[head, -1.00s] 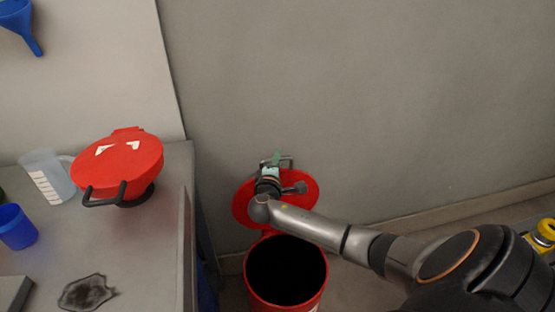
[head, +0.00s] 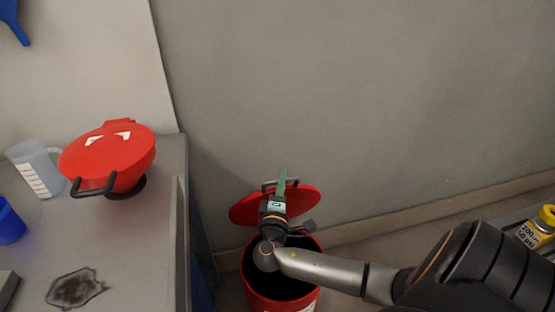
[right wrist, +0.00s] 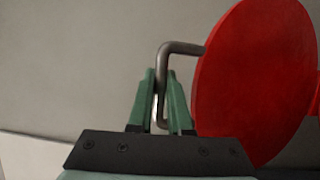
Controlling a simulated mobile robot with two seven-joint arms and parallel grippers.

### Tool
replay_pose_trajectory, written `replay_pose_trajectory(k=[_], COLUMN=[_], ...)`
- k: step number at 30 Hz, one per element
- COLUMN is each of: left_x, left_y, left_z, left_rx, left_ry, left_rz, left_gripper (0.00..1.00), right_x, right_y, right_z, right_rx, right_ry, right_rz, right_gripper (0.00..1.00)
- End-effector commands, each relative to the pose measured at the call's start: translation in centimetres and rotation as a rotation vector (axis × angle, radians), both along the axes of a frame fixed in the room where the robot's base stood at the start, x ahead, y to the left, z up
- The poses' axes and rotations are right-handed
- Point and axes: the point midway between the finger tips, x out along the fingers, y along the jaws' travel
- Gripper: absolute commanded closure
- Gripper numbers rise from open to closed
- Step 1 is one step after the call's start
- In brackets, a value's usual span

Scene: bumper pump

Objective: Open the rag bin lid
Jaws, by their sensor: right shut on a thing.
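The rag bin (head: 254,283) is a red bin on the floor beside the workbench, with a dark inside. Its red lid (head: 305,202) is raised at the back of the bin, against the wall side, and the bin's mouth is partly uncovered. My right gripper (head: 282,178) is at the lid's metal handle (head: 266,185), with the arm reaching across the bin's mouth. In the right wrist view the green fingers (right wrist: 161,100) are shut around the bent grey handle (right wrist: 180,47), with the red lid (right wrist: 255,85) to the right. My left gripper is not in view.
A workbench (head: 150,240) stands at left with a red round lidded container (head: 110,160), a clear measuring jug (head: 36,168), a blue cup (head: 8,222) and a dark stain (head: 75,288). A yellow-capped bottle (head: 541,230) is at far right. The grey wall is close behind the bin.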

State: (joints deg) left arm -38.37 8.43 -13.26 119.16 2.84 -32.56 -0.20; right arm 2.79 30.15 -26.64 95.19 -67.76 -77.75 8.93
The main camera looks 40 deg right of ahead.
Motion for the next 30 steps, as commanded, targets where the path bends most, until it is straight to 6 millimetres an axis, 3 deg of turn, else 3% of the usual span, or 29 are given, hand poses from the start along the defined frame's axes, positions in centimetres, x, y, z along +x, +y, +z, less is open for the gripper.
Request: replay_pose_trajectory(k=[12,13,20,30], left_x=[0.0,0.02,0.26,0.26], left_y=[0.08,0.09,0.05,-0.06], left_z=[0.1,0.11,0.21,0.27], left_rx=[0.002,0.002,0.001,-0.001], left_ry=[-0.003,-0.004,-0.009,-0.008], left_rz=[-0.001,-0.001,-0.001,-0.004], left_gripper=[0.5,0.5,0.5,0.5], right_x=[-0.76,-0.74,-0.73,-1.02], right_y=[0.48,0.48,0.44,0.83], right_z=[-0.41,-0.4,-0.33,-0.36], right_rx=[0.003,0.003,0.002,0.003], right_ry=[0.005,0.004,0.003,0.004], right_rz=[0.002,0.002,0.001,0.002], right_gripper=[1.0,0.79,0.53,0.53])
